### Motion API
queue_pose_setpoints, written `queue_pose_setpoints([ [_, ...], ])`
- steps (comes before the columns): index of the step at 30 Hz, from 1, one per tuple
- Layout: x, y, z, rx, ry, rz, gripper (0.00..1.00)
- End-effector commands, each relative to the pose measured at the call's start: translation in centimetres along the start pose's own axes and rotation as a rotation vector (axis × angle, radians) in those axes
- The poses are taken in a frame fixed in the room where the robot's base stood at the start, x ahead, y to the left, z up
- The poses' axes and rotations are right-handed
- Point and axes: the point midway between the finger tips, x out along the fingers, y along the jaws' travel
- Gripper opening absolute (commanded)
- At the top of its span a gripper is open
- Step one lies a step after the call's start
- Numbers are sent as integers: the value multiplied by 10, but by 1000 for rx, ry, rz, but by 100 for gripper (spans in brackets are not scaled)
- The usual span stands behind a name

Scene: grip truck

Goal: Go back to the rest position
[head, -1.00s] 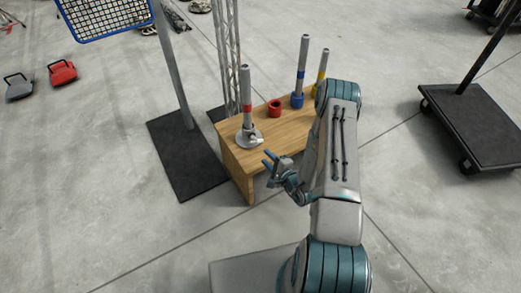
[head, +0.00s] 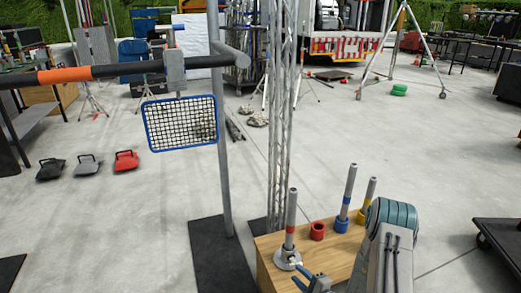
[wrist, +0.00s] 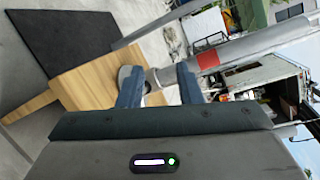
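My gripper (head: 313,283) is at the bottom edge of the head view, just in front of a wooden table (head: 335,262). In the wrist view my gripper's two blue fingers (wrist: 159,84) are spread apart with nothing held between them. A grey post with a red band (head: 290,222) stands in a round metal base (head: 288,258) at the table's near left, close beyond the fingertips. The red-banded post also shows in the wrist view (wrist: 240,50). The fingers appear clear of it. My arm hides the table's right part.
A red ring (head: 317,231), a blue-banded post (head: 349,190) and a yellow-banded post (head: 369,194) stand on the table. A lattice truss (head: 281,120) and a stand with a blue-framed grid (head: 182,122) rise at left. A dark cart (head: 500,240) is at right. Open floor lies beyond.

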Motion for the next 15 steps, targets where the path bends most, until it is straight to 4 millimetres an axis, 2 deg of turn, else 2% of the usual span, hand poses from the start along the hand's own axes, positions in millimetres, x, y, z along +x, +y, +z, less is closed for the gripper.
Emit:
queue_pose_setpoints([
  [1,4,-33,23,-8,-73,10,32],
  [6,5,-102,97,-20,-324,102,32],
  [11,-10,-152,163,-61,-522,234,32],
  [15,-33,-187,215,-123,-660,376,32],
])
